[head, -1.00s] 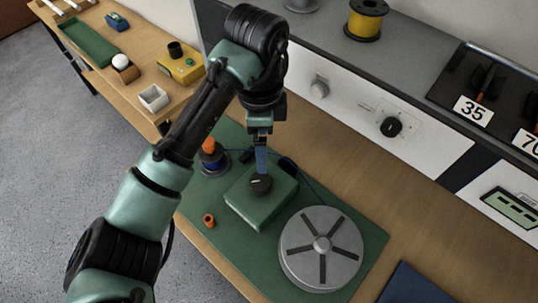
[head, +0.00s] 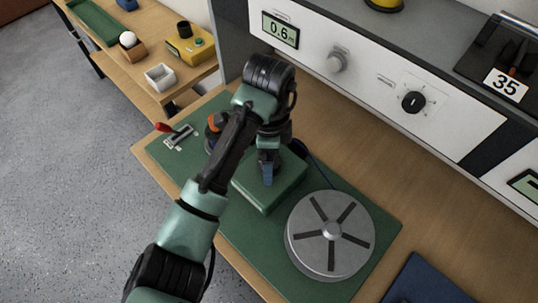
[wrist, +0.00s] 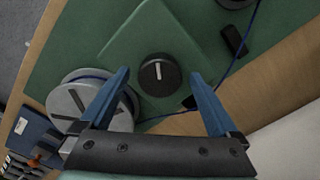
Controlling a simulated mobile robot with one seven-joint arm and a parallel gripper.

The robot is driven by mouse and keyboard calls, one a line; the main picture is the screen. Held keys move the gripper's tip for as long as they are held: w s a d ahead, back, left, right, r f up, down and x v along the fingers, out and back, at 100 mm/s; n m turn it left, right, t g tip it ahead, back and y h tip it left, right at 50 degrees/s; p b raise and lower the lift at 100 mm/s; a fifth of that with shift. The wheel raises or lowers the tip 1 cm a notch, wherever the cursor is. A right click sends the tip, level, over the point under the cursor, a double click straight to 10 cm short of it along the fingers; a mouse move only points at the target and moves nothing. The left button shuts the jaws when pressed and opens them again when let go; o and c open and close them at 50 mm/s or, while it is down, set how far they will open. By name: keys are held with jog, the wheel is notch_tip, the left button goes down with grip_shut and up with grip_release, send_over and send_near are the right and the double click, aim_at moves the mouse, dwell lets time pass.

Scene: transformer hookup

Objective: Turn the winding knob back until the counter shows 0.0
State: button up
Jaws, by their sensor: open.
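The winding knob (wrist: 158,73) is black with a white line on its top. It sits on a green box (head: 284,196), and in the head view my gripper hides it. My gripper (wrist: 160,75) is open over the box, its two blue fingers apart with the knob between their tips in the picture. I cannot tell whether they touch it. In the head view my gripper (head: 267,176) points down at the box. The counter (head: 280,30) on the white panel reads 0.6 m.
A grey slotted reel (head: 331,234) stands right of the box on the green mat (head: 236,252); it also shows in the wrist view (wrist: 75,103). A red-handled lever (head: 177,133) lies at the mat's left. A black dial (head: 413,102) is on the panel.

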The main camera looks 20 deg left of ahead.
jog(key=shift+c, duration=0.3)
jog(key=c, duration=1.3)
jog(key=shift+r+p, duration=0.1)
jog(key=shift+p, duration=0.2)
jog(key=n+p, duration=0.3)
jog(key=shift+r+n+p, duration=0.15)
jog(key=shift+n+p, duration=0.25)
jog(key=n+p, duration=0.4)
jog(key=shift+d, duration=0.1)
jog(key=n+p, duration=0.3)
jog(key=n, duration=0.2)
jog(key=shift+f+n+p, duration=0.2)
jog(key=shift+n+p, duration=0.95)
jog(key=shift+n, duration=1.35)
